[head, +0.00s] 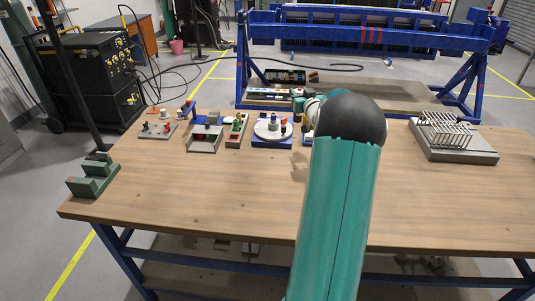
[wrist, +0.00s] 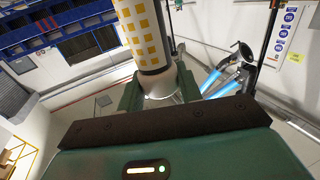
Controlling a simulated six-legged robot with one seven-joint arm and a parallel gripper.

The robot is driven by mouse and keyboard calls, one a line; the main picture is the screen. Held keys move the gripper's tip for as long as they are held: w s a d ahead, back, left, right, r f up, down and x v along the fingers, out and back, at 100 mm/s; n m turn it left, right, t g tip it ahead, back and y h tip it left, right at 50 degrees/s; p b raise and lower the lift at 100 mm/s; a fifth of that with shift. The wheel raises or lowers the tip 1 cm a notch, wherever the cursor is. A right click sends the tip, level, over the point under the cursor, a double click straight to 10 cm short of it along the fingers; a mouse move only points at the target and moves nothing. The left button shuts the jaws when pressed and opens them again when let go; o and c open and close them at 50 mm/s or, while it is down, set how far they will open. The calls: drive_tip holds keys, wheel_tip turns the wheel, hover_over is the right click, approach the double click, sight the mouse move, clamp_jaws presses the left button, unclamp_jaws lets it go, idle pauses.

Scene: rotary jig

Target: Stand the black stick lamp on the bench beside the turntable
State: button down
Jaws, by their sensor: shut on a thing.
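My gripper (wrist: 160,92) is shut on a cylinder with a white face, yellow squares and dark edges, which I take to be the stick lamp (wrist: 148,35). The lamp's far end runs out of the top of the wrist view. In the head view my arm's elbow hides most of my gripper and the lamp, which are near the back of the bench (head: 200,205), by the turntable's right side. The turntable (head: 263,134) is a pale disc on a blue base, with small parts standing on it. I cannot tell whether the lamp touches the bench.
Small fixtures, including a grey one with blue parts (head: 203,138), stand left of the turntable. A green block (head: 92,180) is at the bench's left edge. A wire rack on a grey base (head: 455,150) stands at the right. The bench's front is bare.

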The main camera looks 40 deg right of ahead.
drive_tip(key=w+a+f, duration=0.2)
drive_tip(key=a+f, duration=1.1)
drive_tip(key=shift+a, duration=0.2)
drive_tip(key=shift+f, duration=0.15)
drive_tip(key=c, duration=0.9)
unclamp_jaws()
drive_tip(key=shift+c, duration=0.2)
